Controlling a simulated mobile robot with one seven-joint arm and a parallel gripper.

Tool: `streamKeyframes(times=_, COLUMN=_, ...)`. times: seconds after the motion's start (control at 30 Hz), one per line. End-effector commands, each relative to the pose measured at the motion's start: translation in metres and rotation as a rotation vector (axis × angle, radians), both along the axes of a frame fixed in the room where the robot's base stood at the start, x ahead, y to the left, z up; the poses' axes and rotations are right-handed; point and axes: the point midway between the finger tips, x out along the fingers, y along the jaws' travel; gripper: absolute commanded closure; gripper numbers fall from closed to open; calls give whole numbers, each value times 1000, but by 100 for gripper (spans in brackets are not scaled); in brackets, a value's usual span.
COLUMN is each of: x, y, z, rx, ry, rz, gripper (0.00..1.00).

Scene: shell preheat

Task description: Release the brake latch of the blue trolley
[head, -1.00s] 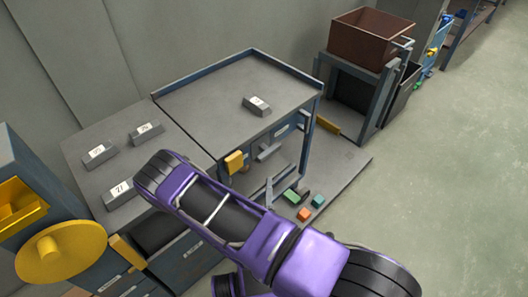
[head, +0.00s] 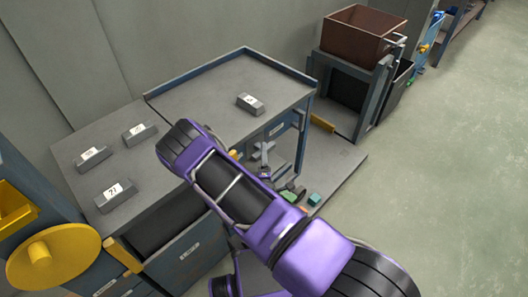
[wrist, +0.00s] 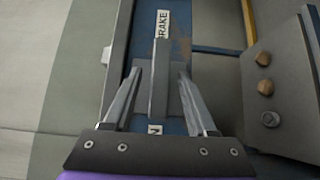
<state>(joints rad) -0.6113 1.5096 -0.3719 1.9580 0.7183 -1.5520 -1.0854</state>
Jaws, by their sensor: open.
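The brake latch is a grey bar (wrist: 159,78) on a blue panel, below a white label reading "RAKE" (wrist: 163,24), partly cut off from view. In the wrist view my gripper (wrist: 158,72) is open, with one finger on each side of the bar and a gap showing on both sides. Contact cannot be seen. In the head view the small grey latch area (head: 263,150) is on the front of the blue-framed, grey-topped trolley (head: 205,85). My gripper (head: 264,165) is there, mostly hidden by my purple arm.
A grey plate with bolts (wrist: 268,90) stands close right of my gripper. Grey numbered blocks (head: 116,195) lie on the left bench. A yellow disc (head: 45,259) is at the left front. A brown bin (head: 362,32) stands at the back right. Floor at right is clear.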

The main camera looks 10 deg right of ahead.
Motion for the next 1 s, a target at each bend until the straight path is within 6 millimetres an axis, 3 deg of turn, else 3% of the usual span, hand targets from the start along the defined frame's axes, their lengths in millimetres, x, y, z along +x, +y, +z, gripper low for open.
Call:
streamKeyframes(times=0.2, x=17, y=-3, z=0, rx=1, ry=-1, rz=0, gripper=43)
streamKeyframes(times=0.47, x=18, y=-3, z=0, rx=0, ry=-1, rz=0, gripper=43)
streamKeyframes(times=0.8, x=17, y=-3, z=0, rx=1, ry=-1, rz=0, gripper=100)
streamKeyframes(times=1.0, x=17, y=-3, z=1, rx=1, ry=-1, rz=0, gripper=100)
